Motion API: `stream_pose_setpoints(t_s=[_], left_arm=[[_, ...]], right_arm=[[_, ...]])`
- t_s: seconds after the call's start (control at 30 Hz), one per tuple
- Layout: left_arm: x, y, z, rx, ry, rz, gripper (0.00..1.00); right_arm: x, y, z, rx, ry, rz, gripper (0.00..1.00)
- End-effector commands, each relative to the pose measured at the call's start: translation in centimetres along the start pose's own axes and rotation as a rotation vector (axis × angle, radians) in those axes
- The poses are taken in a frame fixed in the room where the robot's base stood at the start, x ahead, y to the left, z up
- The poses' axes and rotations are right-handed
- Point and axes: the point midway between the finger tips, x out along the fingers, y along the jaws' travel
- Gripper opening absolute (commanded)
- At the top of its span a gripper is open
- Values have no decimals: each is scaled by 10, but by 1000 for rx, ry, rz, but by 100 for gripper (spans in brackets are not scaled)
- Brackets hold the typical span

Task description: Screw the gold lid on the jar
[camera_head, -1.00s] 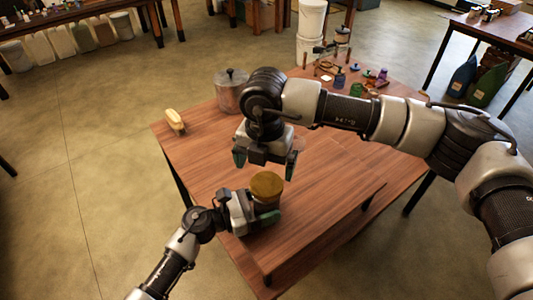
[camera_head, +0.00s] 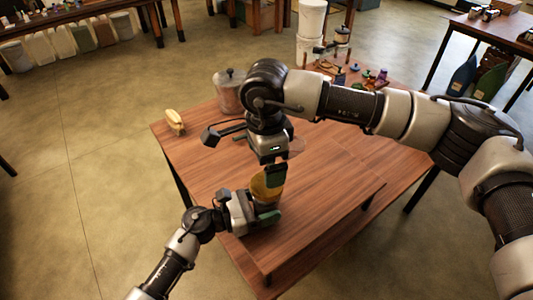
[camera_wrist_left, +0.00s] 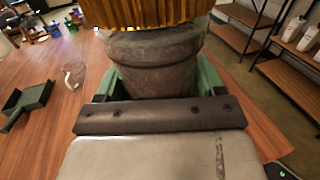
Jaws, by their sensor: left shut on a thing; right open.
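The gold lid (camera_head: 259,189) sits on top of the jar, partly hidden by my right gripper. In the left wrist view its ridged gold rim (camera_wrist_left: 150,12) shows at the top edge, over the jar (camera_wrist_left: 155,62). I cannot tell how tightly it is seated. My left gripper (camera_head: 262,217) is shut around the jar's body near the table's front left edge, with its green fingers on both sides. My right gripper (camera_head: 275,177) is open and points down at the lid, one finger hiding the other. Whether it touches the lid is unclear.
The wooden table (camera_head: 330,190) is clear to the right of the jar. A clear glass mug (camera_wrist_left: 75,73) and a dark green dustpan-like thing (camera_wrist_left: 28,102) lie beyond the jar.

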Motion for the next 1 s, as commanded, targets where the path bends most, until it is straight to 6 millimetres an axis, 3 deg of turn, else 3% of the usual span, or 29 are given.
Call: stream_pose_setpoints(t_s=[0.4, 0.6, 0.8, 1.0], left_arm=[[0, 0, -1, -2, 1, -1, 3], [0, 0, -1, -2, 2, -1, 3], [0, 0, -1, -3, 2, -1, 3], [0, -1, -1, -3, 2, -1, 3]], right_arm=[[-6, 0, -1, -925, 0, 0, 98], [-8, 0, -1, -1277, 0, 0, 98], [-9, 1, -1, -1452, 0, 1, 98], [-10, 1, -1, -1483, 0, 1, 98]])
